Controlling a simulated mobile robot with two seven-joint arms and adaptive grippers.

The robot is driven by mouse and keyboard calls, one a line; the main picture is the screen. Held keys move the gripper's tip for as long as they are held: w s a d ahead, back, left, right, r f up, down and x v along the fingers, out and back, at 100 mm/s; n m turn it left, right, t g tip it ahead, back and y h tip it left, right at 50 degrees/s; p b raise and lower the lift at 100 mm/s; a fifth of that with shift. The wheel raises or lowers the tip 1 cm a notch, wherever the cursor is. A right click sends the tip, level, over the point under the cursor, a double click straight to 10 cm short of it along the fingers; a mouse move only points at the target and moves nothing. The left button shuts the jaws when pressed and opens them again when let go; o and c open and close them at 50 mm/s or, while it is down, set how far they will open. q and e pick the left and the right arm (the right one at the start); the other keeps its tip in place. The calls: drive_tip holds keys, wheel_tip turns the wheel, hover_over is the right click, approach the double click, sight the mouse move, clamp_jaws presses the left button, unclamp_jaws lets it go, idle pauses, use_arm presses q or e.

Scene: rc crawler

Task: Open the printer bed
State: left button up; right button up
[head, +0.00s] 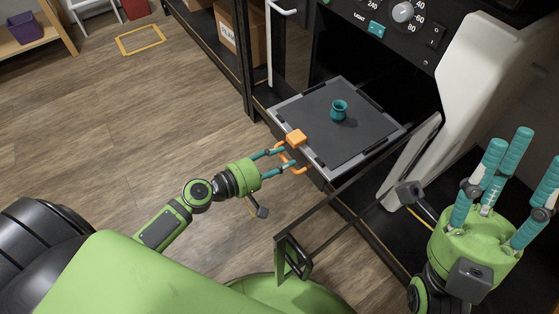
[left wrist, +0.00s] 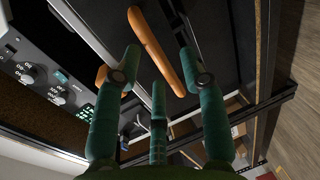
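The printer bed (head: 352,148) is a dark grey plate with a light rim, sticking out from the dark opening of the printer (head: 385,52). A small teal vase (head: 339,109) stands upright on it. An orange block (head: 297,138) sits at its front edge, with an orange handle (head: 297,169) below. My left gripper (head: 285,156) is at the handle, its teal fingers apart around it. In the left wrist view, the orange handle (left wrist: 154,46) shows between the spread fingers; contact is unclear. My right gripper (head: 508,170) is open and empty at the right.
A dark frame with a handle (head: 292,258) is in front, near my left arm. A cardboard box (head: 240,35) sits on a shelf at the back.

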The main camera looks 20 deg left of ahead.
use_arm(q)
drive_tip(key=v, duration=1.2)
idle(0.5)
